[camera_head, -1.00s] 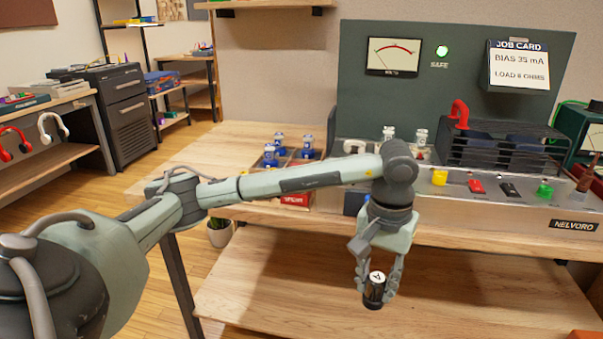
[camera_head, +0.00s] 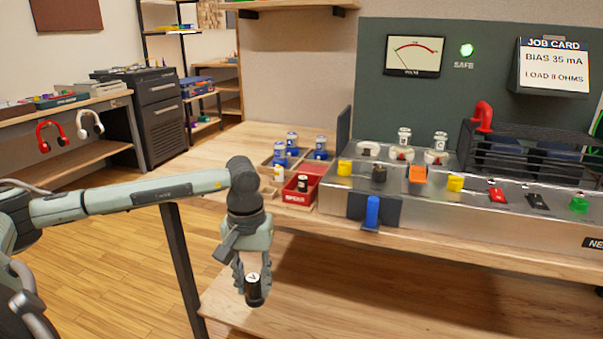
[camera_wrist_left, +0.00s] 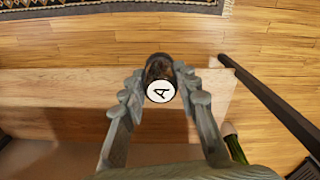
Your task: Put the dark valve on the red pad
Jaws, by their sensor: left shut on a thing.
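My left gripper (camera_head: 253,284) is shut on a dark valve (camera_head: 254,292) with a white top marked with a letter. It holds the valve upright in front of the bench, above the lower shelf. The valve also shows between the fingers in the left wrist view (camera_wrist_left: 160,80). A small red open box (camera_head: 298,197) with white lettering sits on the bench behind and to the right of the gripper. A dark object (camera_head: 302,183) shows in it. My right gripper is not in view.
The bench front edge and lower shelf (camera_head: 330,290) lie near my gripper.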

